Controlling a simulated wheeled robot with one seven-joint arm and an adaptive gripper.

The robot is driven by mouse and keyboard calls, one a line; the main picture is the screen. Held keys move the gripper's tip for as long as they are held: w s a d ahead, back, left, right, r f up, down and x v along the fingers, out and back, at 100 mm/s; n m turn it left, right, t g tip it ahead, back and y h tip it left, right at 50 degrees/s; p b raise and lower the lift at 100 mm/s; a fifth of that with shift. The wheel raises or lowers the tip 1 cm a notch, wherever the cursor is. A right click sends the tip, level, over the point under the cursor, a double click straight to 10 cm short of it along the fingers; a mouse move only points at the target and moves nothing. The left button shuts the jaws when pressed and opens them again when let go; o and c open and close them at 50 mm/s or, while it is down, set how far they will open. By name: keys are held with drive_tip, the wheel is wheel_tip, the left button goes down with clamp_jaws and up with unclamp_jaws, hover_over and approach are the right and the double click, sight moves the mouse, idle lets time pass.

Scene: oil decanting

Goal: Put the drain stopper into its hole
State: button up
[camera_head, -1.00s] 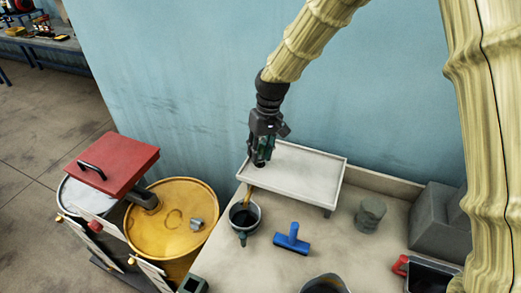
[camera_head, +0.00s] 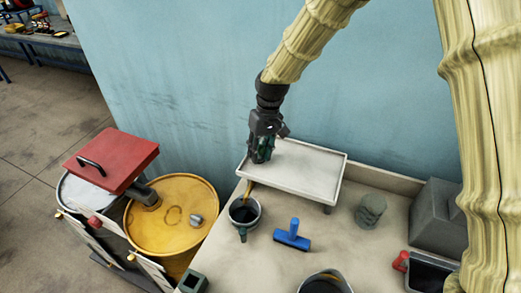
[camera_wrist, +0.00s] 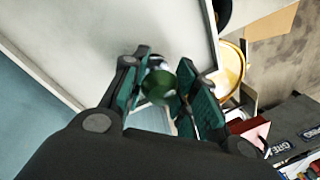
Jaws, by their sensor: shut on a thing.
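My gripper (camera_head: 261,152) is over the left end of the white tray (camera_head: 310,174). In the wrist view my gripper (camera_wrist: 164,90) has its dark green fingers on either side of a small rounded green piece with a shiny top, which looks like the drain stopper (camera_wrist: 158,88). It is shut on this piece. In the head view the fingers hide the stopper. The tray's hole is not visible; a brownish spout or stream shows below the tray's front left corner, over a dark-filled cup (camera_head: 244,226).
A yellow drum (camera_head: 160,235) and a red-lidded container (camera_head: 120,158) stand at left. A blue T-shaped tool (camera_head: 292,237), a grey-green canister (camera_head: 370,210), a pot at the front edge and a dark bin at right occupy the bench. The wall is close behind the tray.

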drive_tip(key=shift+f, duration=0.2)
drive_tip(key=o, duration=1.2)
drive_tip(key=shift+c, duration=0.2)
drive_tip(key=shift+r, duration=0.1)
wheel_tip(320, 180, up, 12)
drive_tip(key=d, duration=0.1)
drive_tip(key=shift+w+d+f, duration=0.2)
drive_tip(key=shift+w+d, duration=0.2)
drive_tip(key=shift+w, duration=0.05)
